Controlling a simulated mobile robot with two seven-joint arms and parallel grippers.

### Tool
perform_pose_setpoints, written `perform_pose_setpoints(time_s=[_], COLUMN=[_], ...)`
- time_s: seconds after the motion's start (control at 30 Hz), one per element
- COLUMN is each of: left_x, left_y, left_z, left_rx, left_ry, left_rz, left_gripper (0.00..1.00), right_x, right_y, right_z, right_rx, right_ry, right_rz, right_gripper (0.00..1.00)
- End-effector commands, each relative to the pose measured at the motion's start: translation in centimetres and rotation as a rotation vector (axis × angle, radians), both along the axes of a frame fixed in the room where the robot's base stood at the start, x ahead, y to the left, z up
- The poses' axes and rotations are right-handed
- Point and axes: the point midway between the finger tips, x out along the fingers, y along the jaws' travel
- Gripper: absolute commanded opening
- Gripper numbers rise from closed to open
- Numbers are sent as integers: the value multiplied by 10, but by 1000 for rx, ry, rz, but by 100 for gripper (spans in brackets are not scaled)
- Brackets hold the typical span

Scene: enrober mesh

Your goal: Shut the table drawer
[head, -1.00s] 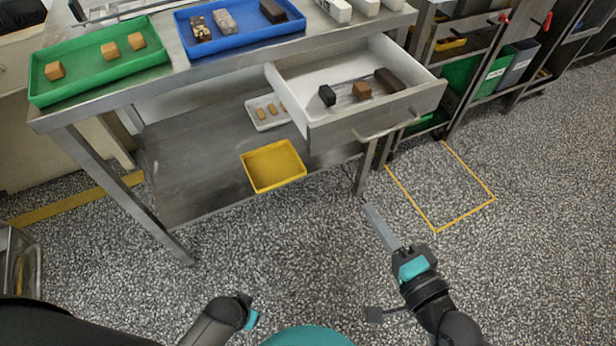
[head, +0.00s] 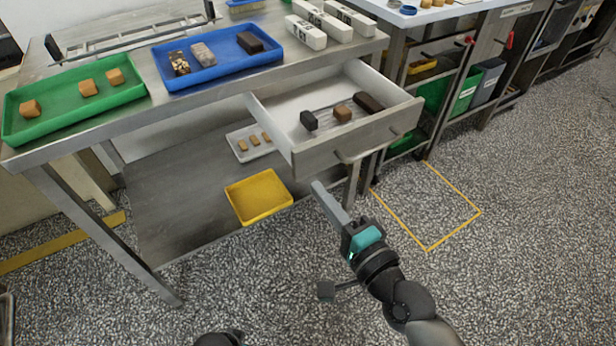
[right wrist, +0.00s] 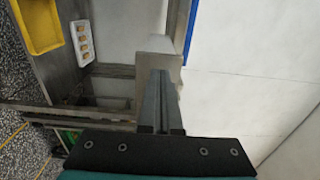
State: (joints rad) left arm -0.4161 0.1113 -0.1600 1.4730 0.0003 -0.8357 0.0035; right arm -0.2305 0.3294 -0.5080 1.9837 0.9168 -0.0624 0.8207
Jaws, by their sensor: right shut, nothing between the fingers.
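The table drawer (head: 318,159) stands pulled out from under the steel table top (head: 120,116). Its grey front has a bar handle (head: 376,148).
On the table top are a green tray (head: 12,125), a blue tray (head: 215,72) and several white packs (head: 305,32). A yellow tray (head: 258,196) and a small white tray (head: 240,152) are on the lower shelf. The floor (head: 530,220) at right is clear.

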Motion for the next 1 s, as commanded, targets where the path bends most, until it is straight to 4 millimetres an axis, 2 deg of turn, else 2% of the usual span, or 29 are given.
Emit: perform_pose_setpoints(time_s=[0.1,0.33,1.0], left_x=[2,7,8], left_y=[-2,-6,-7], left_z=[4,14,17], left_rx=[-3,-8,-8], left_ry=[0,-3,-4], left_rz=[0,1,2], left_gripper=[66,66,66], right_x=[15,34,45], right_y=[11,25,33], right_z=[0,0,0], right_rx=[2,0,0], right_ry=[-1,-1,0], right_rz=[-1,0,1], right_gripper=[0,0,0])
